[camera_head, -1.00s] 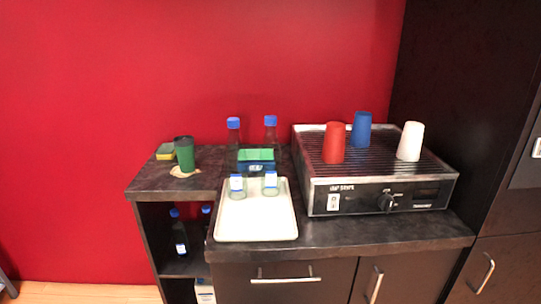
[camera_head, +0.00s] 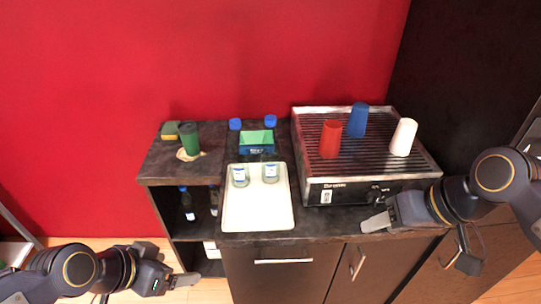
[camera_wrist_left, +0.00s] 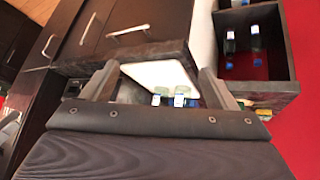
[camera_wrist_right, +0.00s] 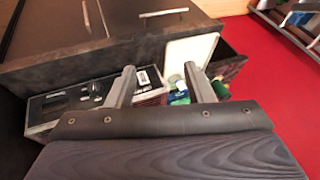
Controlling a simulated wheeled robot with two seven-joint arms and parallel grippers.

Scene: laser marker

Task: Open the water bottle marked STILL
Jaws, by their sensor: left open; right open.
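No label is legible, so I cannot tell which bottle is marked STILL. My left gripper (camera_head: 183,281) is open and empty, low in front of the cabinet. My right gripper (camera_head: 378,222) is open and empty, near the counter's front edge, right of the tray. Both are apart from the bottles.
A green-topped blue box (camera_head: 256,139) stands behind the tray. A green cup (camera_head: 189,138) stands left.

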